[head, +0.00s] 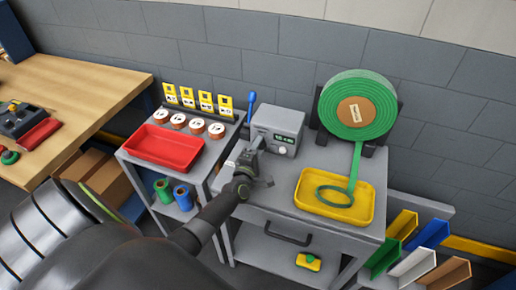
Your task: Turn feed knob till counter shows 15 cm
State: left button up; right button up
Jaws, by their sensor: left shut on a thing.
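The grey counter box (277,124) stands at the back of the grey cabinet top. Its small green display (284,138) faces me; its digits look like 10 cm but are too small to read surely. My left gripper (256,147) is at the left front of the box, shut on what looks like the feed knob, which the fingers hide. A large green roll (357,104) stands to the right of the box. Its green strip (355,160) hangs down and ends in a loop in the yellow tray (309,205). My right gripper is out of view.
A blue-handled lever (251,104) rises just left of the box. A side cart holds a red tray (162,146), several round rolls and yellow cards. Coloured bins (428,234) stand at the lower right. A wooden bench (75,92) is at the left.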

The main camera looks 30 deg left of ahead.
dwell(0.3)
pick_arm(q)
jog(key=o, duration=1)
jog(key=b+v, duration=0.1)
jog(key=v, duration=1.5)
jog(key=shift+d+f+b, duration=0.1)
jog(key=shift+d+b, duration=0.05)
jog(key=shift+b, duration=0.15)
jog(key=shift+s+d, duration=0.15)
jog(key=shift+s, duration=0.55)
jog(key=shift+d, duration=0.1)
